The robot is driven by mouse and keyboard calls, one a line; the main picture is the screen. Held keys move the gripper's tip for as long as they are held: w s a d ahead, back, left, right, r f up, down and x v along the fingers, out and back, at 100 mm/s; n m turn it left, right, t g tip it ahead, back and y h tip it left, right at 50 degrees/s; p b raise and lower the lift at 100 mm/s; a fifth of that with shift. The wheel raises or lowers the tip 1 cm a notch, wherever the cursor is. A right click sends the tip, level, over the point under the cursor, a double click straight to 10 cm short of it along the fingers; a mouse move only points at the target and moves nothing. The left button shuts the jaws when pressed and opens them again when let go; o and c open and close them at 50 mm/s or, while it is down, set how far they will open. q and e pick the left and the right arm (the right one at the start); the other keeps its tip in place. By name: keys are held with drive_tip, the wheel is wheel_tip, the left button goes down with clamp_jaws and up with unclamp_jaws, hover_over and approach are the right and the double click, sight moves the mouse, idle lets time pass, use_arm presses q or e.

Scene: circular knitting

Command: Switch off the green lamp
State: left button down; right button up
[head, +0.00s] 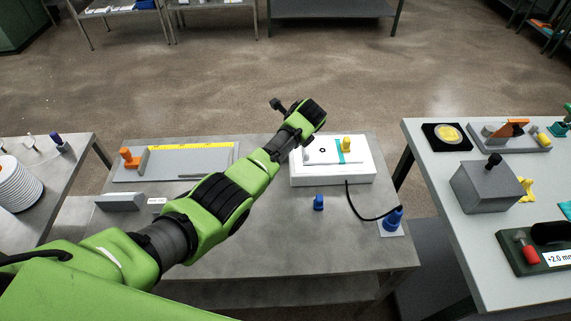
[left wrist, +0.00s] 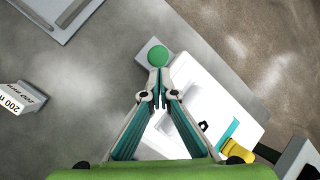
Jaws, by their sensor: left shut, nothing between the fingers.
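A round green disc, seemingly the green lamp (left wrist: 158,55), shows in the left wrist view on a pale grey part beside the white box (left wrist: 215,75). The white box also stands on the middle table in the head view (head: 345,174). There my arm covers its left part and I cannot make out the green disc. My left gripper (left wrist: 159,78) is shut and empty, its fingertips just below the green disc in the picture. Whether they touch it I cannot tell. In the head view its fingers are hidden by my arm. My right gripper is not in view.
The box carries a teal strip (head: 340,153) and a yellow piece (head: 346,144). A blue knob (head: 318,202) and a cabled blue plug (head: 393,218) stand nearby. A grey plate with an orange handle (head: 130,158) lies left. The right table (head: 445,205) is crowded.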

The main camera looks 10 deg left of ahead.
use_arm(q)
drive_tip(key=shift+w+a+b, duration=0.2)
drive_tip(key=shift+w+b, duration=0.3)
drive_tip(key=shift+w, duration=0.2)
drive_tip(key=shift+w+a+b, duration=0.2)
drive_tip(key=shift+w+b, duration=0.3)
drive_tip(key=shift+w, duration=0.15)
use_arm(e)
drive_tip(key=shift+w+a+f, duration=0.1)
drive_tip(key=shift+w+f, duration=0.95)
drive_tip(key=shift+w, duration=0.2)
use_arm(q)
drive_tip(key=shift+s, duration=0.1)
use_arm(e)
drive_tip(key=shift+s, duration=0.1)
use_arm(q)
drive_tip(key=shift+r+p, duration=0.35)
drive_tip(key=shift+p, duration=0.15)
drive_tip(key=shift+r+p, duration=0.5)
drive_tip(key=shift+p, duration=0.05)
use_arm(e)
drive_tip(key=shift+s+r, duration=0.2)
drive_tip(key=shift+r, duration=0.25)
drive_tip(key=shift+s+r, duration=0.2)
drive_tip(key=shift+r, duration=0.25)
use_arm(q)
drive_tip(key=shift+w+r, duration=0.1)
drive_tip(key=shift+w, duration=0.1)
